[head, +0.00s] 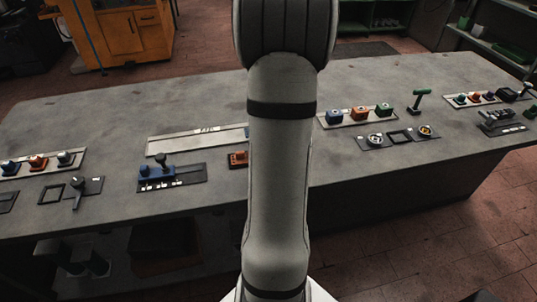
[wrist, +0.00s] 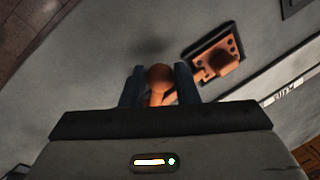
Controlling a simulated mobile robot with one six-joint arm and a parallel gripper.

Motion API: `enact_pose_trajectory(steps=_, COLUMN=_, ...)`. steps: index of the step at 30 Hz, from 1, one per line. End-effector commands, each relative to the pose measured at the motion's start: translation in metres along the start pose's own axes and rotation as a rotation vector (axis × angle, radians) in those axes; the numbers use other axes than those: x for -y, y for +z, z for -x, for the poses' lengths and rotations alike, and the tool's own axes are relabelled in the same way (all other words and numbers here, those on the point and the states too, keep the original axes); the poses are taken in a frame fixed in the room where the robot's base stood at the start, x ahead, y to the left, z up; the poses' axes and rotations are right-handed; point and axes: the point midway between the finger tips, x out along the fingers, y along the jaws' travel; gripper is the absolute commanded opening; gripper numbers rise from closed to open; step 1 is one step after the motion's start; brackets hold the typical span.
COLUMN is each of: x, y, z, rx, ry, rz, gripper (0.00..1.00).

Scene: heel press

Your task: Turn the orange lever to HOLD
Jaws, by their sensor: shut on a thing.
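In the wrist view the orange lever (wrist: 159,77) shows as a round knob with a short stem below it. My gripper (wrist: 158,80) has a dark blue finger on each side of the knob and is shut on it. No HOLD mark can be made out. In the head view my arm covers the gripper and the lever.
An orange block on a dark plate (wrist: 213,62) lies close to the right of the fingers. A pale labelled strip (wrist: 283,93) runs beyond it. In the head view the grey bench (head: 100,115) carries blue-handled controls (head: 158,172) left and coloured buttons (head: 360,113) right.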

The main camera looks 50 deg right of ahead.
Motion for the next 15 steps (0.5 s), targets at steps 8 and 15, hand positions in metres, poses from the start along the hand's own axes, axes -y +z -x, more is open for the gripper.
enact_pose_trajectory(steps=8, x=-0.0026, y=-0.0028, z=0.0015, rx=-0.006, ry=-0.002, rz=-0.009, gripper=0.32)
enact_pose_trajectory(steps=15, x=-0.0035, y=-0.0024, z=0.0011, rx=-0.004, ry=-0.001, rz=-0.009, gripper=0.49)
